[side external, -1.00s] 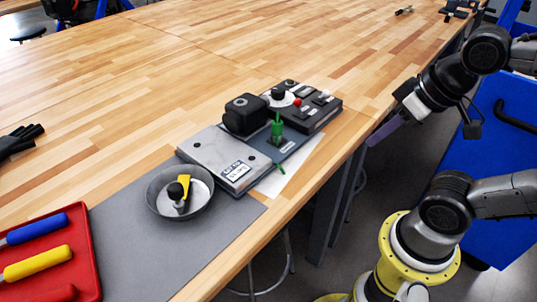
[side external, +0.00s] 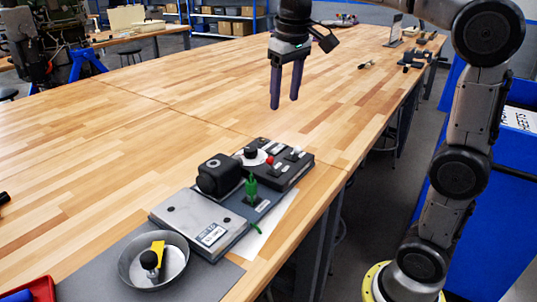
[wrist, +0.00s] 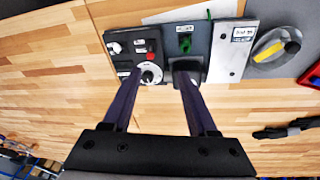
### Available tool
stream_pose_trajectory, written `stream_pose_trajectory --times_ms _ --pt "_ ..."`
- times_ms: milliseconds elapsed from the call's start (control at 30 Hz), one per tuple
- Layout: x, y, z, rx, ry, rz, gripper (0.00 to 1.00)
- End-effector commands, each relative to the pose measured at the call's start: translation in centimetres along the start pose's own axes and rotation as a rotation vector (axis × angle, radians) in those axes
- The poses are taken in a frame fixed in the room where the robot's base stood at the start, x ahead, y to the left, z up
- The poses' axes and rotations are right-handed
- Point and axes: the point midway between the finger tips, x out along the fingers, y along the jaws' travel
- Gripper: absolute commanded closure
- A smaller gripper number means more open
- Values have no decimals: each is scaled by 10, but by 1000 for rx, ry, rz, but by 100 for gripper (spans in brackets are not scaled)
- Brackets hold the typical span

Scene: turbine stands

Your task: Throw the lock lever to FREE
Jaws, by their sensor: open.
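The fixture on the bench has a small upright green lever (side external: 251,187) on a dark plate, between a black block (side external: 219,174) and the bench's front edge. The green lever also shows in the wrist view (wrist: 185,44). A yellow handle (side external: 158,249) with a black knob sits in a round grey dish (side external: 128,272) at the near end. The label lettering is too small to read, so I cannot tell which is the lock lever or where FREE is. My gripper (side external: 284,100) is open and empty, pointing down, high above the bench and apart from the fixture.
A black control box (side external: 291,168) with a red button and a dial adjoins the green lever. A grey plate (side external: 198,222) lies between the lever and dish. A red tray (side external: 42,290) is at lower left. The wooden bench (side external: 140,130) behind the fixture is largely clear.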

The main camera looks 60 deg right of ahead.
Motion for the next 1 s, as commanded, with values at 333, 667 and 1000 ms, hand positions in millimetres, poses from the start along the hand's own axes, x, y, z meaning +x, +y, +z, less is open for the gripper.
stream_pose_trajectory --times_ms 333,667,1000 --pt "77 16 -82 55 -150 41 42" --pt "114 20 -79 62 -194 44 42" --pt "177 22 -66 63 -195 44 42"
